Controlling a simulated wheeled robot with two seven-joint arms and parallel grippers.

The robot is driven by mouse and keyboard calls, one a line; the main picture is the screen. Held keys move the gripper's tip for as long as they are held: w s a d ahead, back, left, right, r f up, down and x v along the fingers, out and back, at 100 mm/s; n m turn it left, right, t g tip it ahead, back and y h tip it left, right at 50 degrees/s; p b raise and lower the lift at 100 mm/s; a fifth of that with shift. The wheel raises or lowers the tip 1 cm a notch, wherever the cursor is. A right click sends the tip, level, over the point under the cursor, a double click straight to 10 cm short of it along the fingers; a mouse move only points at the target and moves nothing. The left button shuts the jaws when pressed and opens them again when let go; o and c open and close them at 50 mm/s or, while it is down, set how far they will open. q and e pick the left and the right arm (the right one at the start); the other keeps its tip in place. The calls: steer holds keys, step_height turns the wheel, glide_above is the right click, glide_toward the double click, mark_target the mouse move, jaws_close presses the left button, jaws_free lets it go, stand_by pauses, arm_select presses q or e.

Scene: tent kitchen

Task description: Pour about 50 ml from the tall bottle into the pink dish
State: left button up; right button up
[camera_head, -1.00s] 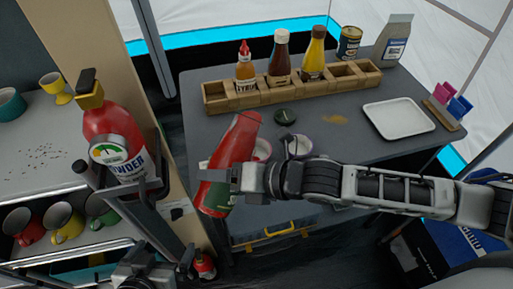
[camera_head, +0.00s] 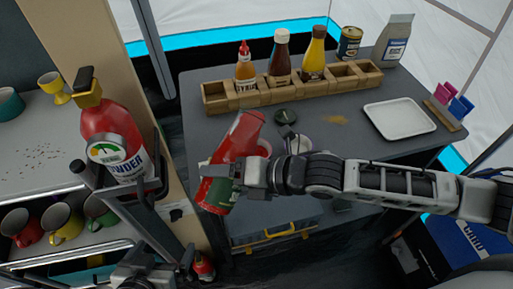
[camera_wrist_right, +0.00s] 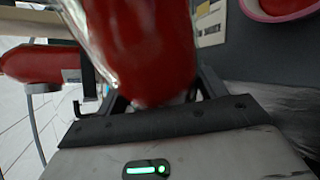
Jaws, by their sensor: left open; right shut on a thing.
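The tall red bottle (camera_head: 232,140), with a green label, leans to the right over the near edge of the grey table. My right gripper (camera_head: 232,176) is shut on it at its lower part. In the right wrist view the bottle (camera_wrist_right: 140,45) fills the upper middle. The pink dish (camera_head: 265,148) is mostly hidden behind the bottle in the head view. In the right wrist view its rim (camera_wrist_right: 246,10) shows at the top right, with red inside it. I cannot see the bottle's mouth or any stream. My left gripper (camera_head: 118,176) is open in front of the fire extinguisher.
A wooden rack (camera_head: 300,90) with several bottles stands at the back of the grey table. The fire extinguisher (camera_head: 106,125) and mug shelves are at the left.

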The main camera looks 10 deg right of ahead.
arm_select(q)
steer(key=shift+f, duration=0.15)
arm_select(e)
steer(key=shift+a+r, duration=0.1)
stand_by(0.3)
arm_select(q)
steer(key=shift+b, duration=0.3)
arm_select(e)
steer(key=shift+s+a, duration=0.1)
steer(key=shift+s+a, duration=0.1)
steer(key=shift+s, duration=0.05)
steer(key=shift+s+a+m+y, duration=0.3)
steer(key=shift+s+a, duration=0.1)
steer(key=shift+s, duration=0.05)
arm_select(q)
steer(key=shift+d+f+b, duration=0.1)
steer(key=shift+d+b, duration=0.05)
steer(key=shift+b, duration=0.15)
arm_select(e)
steer(key=shift+s+a, duration=0.15)
